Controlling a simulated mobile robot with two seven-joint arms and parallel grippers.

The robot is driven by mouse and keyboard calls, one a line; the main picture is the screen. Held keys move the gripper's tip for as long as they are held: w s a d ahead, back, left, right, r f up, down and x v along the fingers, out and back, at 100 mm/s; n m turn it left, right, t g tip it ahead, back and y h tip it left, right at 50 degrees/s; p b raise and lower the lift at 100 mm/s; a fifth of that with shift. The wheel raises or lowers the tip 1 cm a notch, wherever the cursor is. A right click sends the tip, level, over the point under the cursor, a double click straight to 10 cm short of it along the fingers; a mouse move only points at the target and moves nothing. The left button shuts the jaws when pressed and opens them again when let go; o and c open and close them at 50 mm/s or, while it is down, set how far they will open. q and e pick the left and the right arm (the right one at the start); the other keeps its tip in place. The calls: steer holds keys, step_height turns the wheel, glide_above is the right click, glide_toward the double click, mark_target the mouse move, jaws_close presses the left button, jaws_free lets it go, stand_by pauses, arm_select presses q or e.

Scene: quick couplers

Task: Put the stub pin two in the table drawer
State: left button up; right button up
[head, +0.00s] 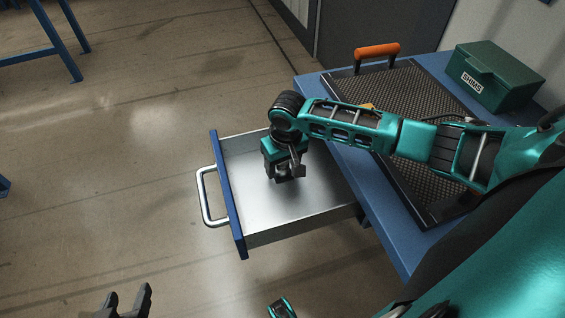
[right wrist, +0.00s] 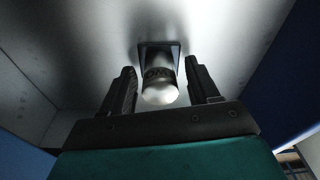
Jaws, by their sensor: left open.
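The table drawer (head: 255,218) is pulled out, with a bare metal floor and a blue front. My right gripper (head: 284,177) reaches down inside it. In the right wrist view, a silvery stub pin (right wrist: 160,93) with a rounded end and a dark square base (right wrist: 174,46) is between the fingers of my right gripper (right wrist: 162,68). A gap shows on each side, so the gripper is open around it. Dark lettering on the pin is not clearly readable. The base seems to be at the drawer floor. My left gripper (head: 125,301) is open and empty at the bottom left.
The drawer has a silver handle (head: 207,199).

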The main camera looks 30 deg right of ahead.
mark_target(285, 165)
steer(key=r+p, duration=0.1)
steer(key=r, duration=0.2)
steer(key=s+r+p, duration=0.1)
steer(key=r, duration=0.3)
steer(key=r+p, duration=0.1)
steer(key=r, duration=0.3)
steer(key=shift+s+r+p, duration=0.15)
steer(key=shift+p, duration=0.2)
steer(key=shift+s+r, duration=0.1)
steer(key=shift+r, duration=0.35)
steer(key=shift+a, duration=0.1)
